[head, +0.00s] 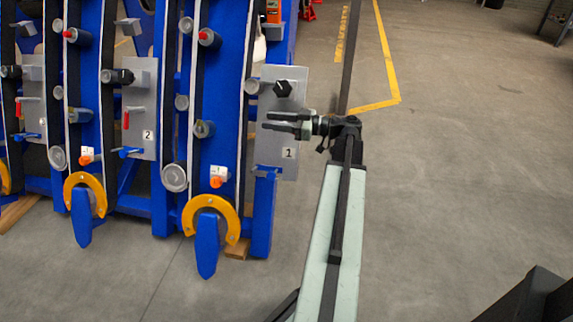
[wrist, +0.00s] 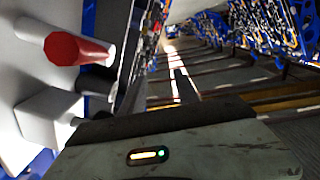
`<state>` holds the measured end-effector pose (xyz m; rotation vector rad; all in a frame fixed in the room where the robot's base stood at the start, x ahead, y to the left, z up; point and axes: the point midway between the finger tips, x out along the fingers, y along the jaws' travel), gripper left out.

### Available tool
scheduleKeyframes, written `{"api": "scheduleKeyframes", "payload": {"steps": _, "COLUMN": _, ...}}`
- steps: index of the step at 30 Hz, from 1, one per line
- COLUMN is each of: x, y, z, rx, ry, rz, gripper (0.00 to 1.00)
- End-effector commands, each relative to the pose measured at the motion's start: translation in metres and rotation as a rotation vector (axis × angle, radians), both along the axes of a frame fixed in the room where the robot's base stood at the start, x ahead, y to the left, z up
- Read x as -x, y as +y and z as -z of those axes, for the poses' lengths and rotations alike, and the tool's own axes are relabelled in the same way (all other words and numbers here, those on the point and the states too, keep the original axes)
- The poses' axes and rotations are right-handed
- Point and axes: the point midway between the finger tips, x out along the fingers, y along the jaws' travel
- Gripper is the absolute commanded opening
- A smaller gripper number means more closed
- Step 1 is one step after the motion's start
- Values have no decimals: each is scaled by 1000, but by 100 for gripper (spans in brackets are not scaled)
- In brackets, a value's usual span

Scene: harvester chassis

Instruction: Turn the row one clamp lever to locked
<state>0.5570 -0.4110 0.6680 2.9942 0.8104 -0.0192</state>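The row one plate (head: 290,168) is a grey panel marked 1 on the right end of the blue chassis. A black knob (head: 283,88) sticks out near its top. My gripper (head: 267,120) is in front of the plate, below the knob, its two fingers pointing left with a gap between them and nothing seen in it. It covers the middle of the plate, so no lever shows there in the head view. In the wrist view a red-ended handle (wrist: 75,48), apparently the clamp lever, sticks out at upper left beside a black part (wrist: 97,80). The fingertips are not clear there.
The row two plate (head: 143,140) to the left has a red lever (head: 126,118) hanging down and a black knob. Blue row arms with yellow horseshoe pieces (head: 211,207) stand left of plate one. A pale block (wrist: 50,115) sits below the handle. Open floor lies right.

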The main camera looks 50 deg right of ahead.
Motion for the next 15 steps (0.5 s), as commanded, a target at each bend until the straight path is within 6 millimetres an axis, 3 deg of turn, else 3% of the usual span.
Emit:
{"api": "scheduleKeyframes", "payload": {"steps": 1, "x": 23, "y": -29, "z": 41, "rx": -5, "ry": -12, "rz": 57, "gripper": 38}}
{"api": "scheduleKeyframes", "payload": {"steps": 3, "x": 45, "y": -54, "z": 53, "rx": -7, "ry": -20, "rz": 107, "gripper": 38}}
{"api": "scheduleKeyframes", "payload": {"steps": 9, "x": 78, "y": -85, "z": 68, "rx": -9, "ry": -23, "rz": 176, "gripper": 38}}
{"api": "scheduleKeyframes", "payload": {"steps": 15, "x": 79, "y": -87, "z": 67, "rx": -9, "ry": -22, "rz": 182, "gripper": 38}}
